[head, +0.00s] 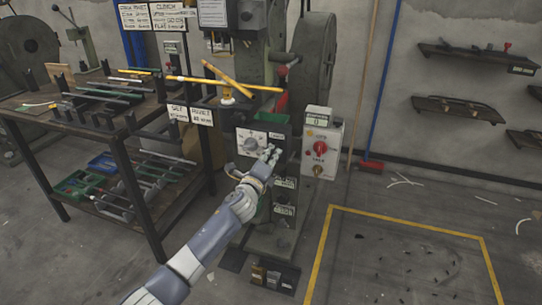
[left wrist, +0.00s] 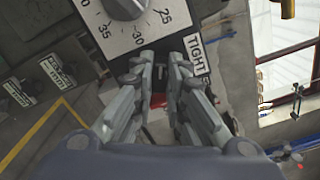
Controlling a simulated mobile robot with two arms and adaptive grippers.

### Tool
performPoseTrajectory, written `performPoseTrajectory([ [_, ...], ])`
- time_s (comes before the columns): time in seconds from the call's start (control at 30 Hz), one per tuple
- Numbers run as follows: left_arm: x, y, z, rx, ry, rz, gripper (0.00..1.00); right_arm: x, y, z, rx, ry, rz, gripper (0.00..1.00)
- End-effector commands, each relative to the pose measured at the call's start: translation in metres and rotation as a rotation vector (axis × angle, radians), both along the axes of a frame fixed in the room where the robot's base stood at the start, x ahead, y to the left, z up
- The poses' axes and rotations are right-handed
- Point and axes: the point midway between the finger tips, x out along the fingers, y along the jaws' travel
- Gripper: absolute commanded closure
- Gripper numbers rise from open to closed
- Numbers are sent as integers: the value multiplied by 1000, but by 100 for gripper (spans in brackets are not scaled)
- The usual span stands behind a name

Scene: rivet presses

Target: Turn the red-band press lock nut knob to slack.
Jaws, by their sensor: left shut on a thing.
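The press (head: 262,75) stands in the middle of the head view, with a red part on its side. On its front is a pale dial plate (head: 270,136) with a round grey dial knob (head: 250,144). The plate shows large in the left wrist view (left wrist: 108,38), with 25, 30 and 35 and a TIGHT label (left wrist: 195,54). My left gripper (head: 270,154) is at the plate's lower right. Its fingers (left wrist: 163,70) are closed together beside the TIGHT label, shut on the lock nut knob, which they mostly hide. My right gripper is not in view.
A control box (head: 320,140) with a red knob stands right of the plate, close to my gripper. A workbench (head: 130,125) with rods and trays is at left.

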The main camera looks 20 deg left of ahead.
Motion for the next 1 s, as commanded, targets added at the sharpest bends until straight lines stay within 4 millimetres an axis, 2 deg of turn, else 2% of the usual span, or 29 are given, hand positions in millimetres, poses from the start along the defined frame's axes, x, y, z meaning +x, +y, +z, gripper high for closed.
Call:
performPoseTrajectory([
  [0.2,0,-1,-1,-195,8,-1,100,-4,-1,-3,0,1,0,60],
  [0.5,0,-1,-2,-383,15,-2,100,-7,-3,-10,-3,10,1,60],
  [0.7,0,-1,-2,-450,15,-3,100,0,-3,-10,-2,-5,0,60],
  [1.0,0,-1,-2,-481,16,-3,100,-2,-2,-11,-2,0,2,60],
])
